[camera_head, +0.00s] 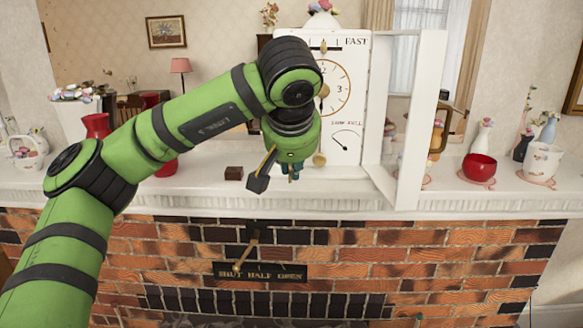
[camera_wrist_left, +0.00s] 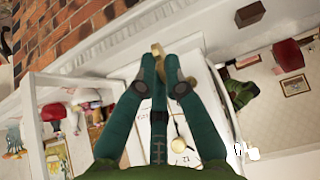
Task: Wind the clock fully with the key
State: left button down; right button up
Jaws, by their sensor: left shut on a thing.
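The white clock (camera_head: 352,140) stands on the mantel, with a round dial, the word FAST at its top and a small gauge below. A white framed door (camera_head: 415,130) stands open on its right side. My left gripper (camera_head: 291,170) is in front of the clock's lower left part, partly hidden by my own arm. In the wrist view its green fingers (camera_wrist_left: 160,68) are closed around a brass piece (camera_wrist_left: 157,48), seemingly the key. A round brass piece (camera_head: 319,159) also shows beside the fingers in the head view. I cannot tell how far the key sits in the clock.
The mantel (camera_head: 460,200) holds a small dark box (camera_head: 234,173) left of the gripper, red vases (camera_head: 97,126) farther left, and a red bowl (camera_head: 479,168) and white pot (camera_head: 541,162) at right. A brass lever (camera_head: 246,250) sticks out from the bricks below.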

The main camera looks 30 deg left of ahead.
pick_arm(q)
jog(key=w+a+p, duration=0.3)
jog(key=w, duration=0.3)
jog(key=shift+w, duration=0.35)
dwell(0.5)
jog(key=shift+a, duration=0.15)
dwell(0.7)
